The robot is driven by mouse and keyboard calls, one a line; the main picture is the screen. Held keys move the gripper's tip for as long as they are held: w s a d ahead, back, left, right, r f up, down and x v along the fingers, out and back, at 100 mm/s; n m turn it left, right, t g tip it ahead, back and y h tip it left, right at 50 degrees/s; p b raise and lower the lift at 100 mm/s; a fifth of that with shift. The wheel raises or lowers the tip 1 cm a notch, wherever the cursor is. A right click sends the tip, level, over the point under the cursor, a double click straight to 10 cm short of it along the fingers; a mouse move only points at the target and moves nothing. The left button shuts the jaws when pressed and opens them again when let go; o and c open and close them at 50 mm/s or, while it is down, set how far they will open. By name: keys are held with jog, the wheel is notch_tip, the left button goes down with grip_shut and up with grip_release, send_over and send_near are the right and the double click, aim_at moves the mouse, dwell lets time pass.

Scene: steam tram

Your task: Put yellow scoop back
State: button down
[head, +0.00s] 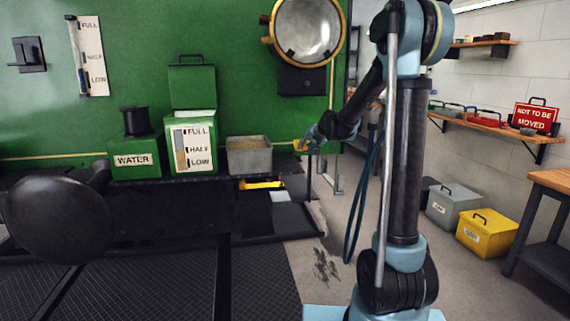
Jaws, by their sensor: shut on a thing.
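My gripper (309,141) is at the right end of the shelf, just right of the grey sand-coloured-topped box. It is shut on a small yellow thing (300,146), which looks like the yellow scoop. Most of it is hidden or too small to make out. The grey open box (249,160) stands on the shelf, full of brownish grains. Another yellow object (262,184) shows below the shelf edge, under the grey box; its shape is unclear.
A green WATER box (136,166) and a green lidded box with a level scale (191,155) stand left of the grey box. A big lamp (308,30) hangs above. A grey bin (453,206) and yellow bin (487,234) stand on the floor at right, near a workbench (547,207).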

jog(key=s+a+r+n, duration=0.1)
jog(key=s+a+r, duration=0.1)
jog(key=a+r, duration=0.4)
jog(key=shift+g+y, duration=0.3)
jog(key=shift+y, duration=0.1)
jog(key=f, duration=0.3)
jog(key=a+f, duration=0.1)
jog(key=f, duration=0.7)
jog(key=shift+a, duration=0.15)
jog(key=c, duration=1.8)
grip_release()
jog(key=shift+o, duration=0.2)
jog(key=shift+s+r, duration=0.1)
jog(key=shift+s, duration=0.05)
jog(key=v, duration=1.2)
jog(key=s+d+f+g+h, duration=0.2)
jog(key=s+d+f, duration=0.3)
jog(key=s, duration=0.8)
jog(key=s+d+f+g+h, duration=0.2)
jog(key=s+d+f, duration=0.4)
jog(key=s+d, duration=0.4)
jog(key=s+d+f+g+h, duration=0.2)
jog(key=s+d+f, duration=0.4)
jog(key=s, duration=1.2)
jog(key=shift+s+d+g+h, duration=0.15)
jog(key=shift+d+g+h, duration=0.15)
jog(key=shift+d, duration=0.7)
